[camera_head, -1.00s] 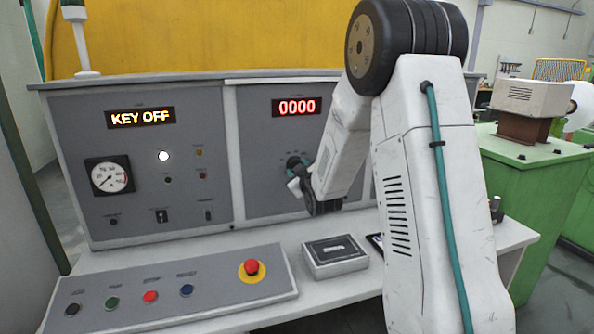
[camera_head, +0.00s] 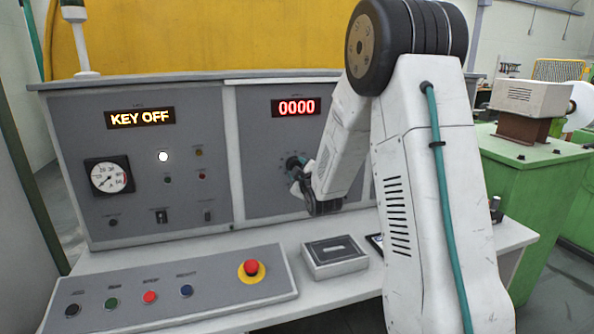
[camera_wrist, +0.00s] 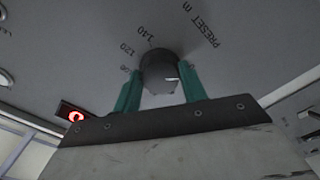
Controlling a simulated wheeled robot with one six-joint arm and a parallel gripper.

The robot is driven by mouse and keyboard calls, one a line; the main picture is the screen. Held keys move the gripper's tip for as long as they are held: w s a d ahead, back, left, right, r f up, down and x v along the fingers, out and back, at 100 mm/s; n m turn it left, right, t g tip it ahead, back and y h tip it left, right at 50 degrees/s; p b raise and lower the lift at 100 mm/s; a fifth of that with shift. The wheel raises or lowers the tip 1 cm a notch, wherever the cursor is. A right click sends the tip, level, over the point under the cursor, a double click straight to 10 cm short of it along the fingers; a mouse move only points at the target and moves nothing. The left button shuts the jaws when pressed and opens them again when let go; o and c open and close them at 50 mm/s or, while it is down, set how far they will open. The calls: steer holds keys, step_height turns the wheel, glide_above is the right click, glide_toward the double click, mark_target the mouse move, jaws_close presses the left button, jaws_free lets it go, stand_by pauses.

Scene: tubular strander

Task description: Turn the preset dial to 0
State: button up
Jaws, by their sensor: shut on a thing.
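The preset dial (camera_wrist: 158,76) is a dark round knob on the grey panel, seen in the wrist view with "PRESET m" and numbers such as 120 and 140 printed around it. My gripper (camera_wrist: 158,72) has its two green fingers on either side of the knob, shut on it. A small light mark shows on the knob's face; which number it points to I cannot tell. In the head view my gripper (camera_head: 300,176) is at the right panel, and my arm and gripper mostly hide the dial. The red display (camera_head: 297,107) above reads 0000.
The left panel has a "KEY OFF" display (camera_head: 140,118), a gauge (camera_head: 109,176) and small switches. On the desk are a sloped button box with a red emergency stop (camera_head: 251,268) and a small grey box (camera_head: 335,256). Green machinery (camera_head: 530,190) stands at right.

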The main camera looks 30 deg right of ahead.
steer(key=o, duration=1)
steer(key=shift+a, duration=0.1)
steer(key=v, duration=0.7)
steer(key=shift+s, duration=0.4)
